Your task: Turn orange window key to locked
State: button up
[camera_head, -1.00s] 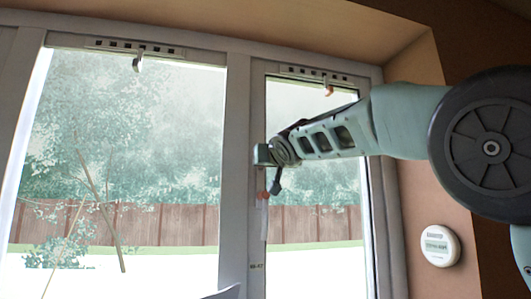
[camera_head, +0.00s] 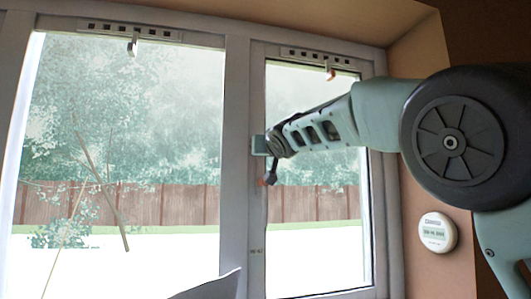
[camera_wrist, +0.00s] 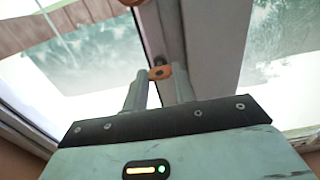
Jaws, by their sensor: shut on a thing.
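The orange window key (camera_wrist: 160,72) shows in the wrist view between the fingertips of my gripper (camera_wrist: 160,82), against the pale window frame. My gripper is shut on it. In the head view my gripper (camera_head: 262,146) is at the upright left side of the right window sash. A small orange patch (camera_head: 262,182) shows just below it there. Its detail is too small to read, and I cannot tell the key's exact angle.
A round white wall device (camera_head: 437,232) is on the right wall.

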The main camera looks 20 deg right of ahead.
jog(key=n+b, duration=0.2)
jog(key=n, duration=0.2)
jog(key=shift+f, duration=0.1)
jog(key=n+b, duration=0.1)
jog(key=n, duration=0.8)
jog(key=shift+n, duration=0.3)
jog(key=shift+n+p, duration=0.35)
jog(key=shift+n, duration=1.75)
jog(key=o, duration=1)
